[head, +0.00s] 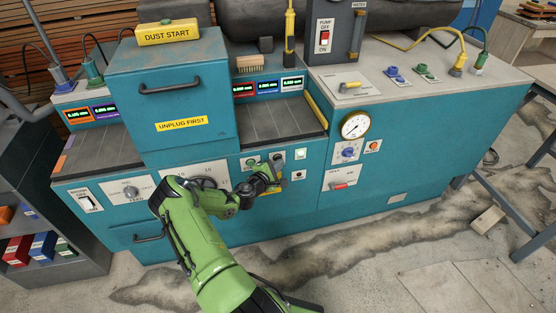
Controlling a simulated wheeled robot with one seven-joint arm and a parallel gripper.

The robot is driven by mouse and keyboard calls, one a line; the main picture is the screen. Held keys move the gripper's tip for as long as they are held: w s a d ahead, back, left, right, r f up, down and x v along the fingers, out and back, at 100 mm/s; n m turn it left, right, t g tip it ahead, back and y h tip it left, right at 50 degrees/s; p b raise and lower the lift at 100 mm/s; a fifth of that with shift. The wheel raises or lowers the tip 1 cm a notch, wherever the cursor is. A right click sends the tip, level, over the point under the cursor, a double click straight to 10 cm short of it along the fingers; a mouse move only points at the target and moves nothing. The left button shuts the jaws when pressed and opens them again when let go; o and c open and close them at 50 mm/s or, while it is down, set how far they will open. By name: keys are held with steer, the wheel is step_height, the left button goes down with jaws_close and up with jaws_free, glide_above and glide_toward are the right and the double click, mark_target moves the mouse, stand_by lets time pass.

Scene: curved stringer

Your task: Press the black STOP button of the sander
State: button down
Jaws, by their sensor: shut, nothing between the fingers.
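The teal sander (390,140) fills the middle of the head view, with a row of small controls on its front. A small dark button on a pale plate (277,156) sits just above my gripper; it may be the black STOP button, but its lettering is too small to read. My gripper (276,180) is shut and empty in front of this panel, close below that plate. I cannot tell whether it touches the panel. My green arm and gripper hide part of the panel, including most of a yellow label.
A green button (252,162) is left of the dark one. A gauge (355,125) and red-handled switch (340,185) are further right. The floor (350,270) in front is open.

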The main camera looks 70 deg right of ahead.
steer(key=shift+w+d, duration=0.15)
steer(key=shift+d, duration=0.05)
stand_by(0.5)
steer(key=shift+a, duration=0.1)
steer(key=shift+s+a, duration=0.4)
steer(key=shift+a, duration=0.2)
steer(key=s+a, duration=0.1)
steer(key=a, duration=0.2)
steer(key=s+a, duration=0.1)
steer(key=shift+s+a+p, duration=0.15)
steer(key=shift+s+p, duration=0.15)
steer(key=shift+p, duration=0.05)
stand_by(0.9)
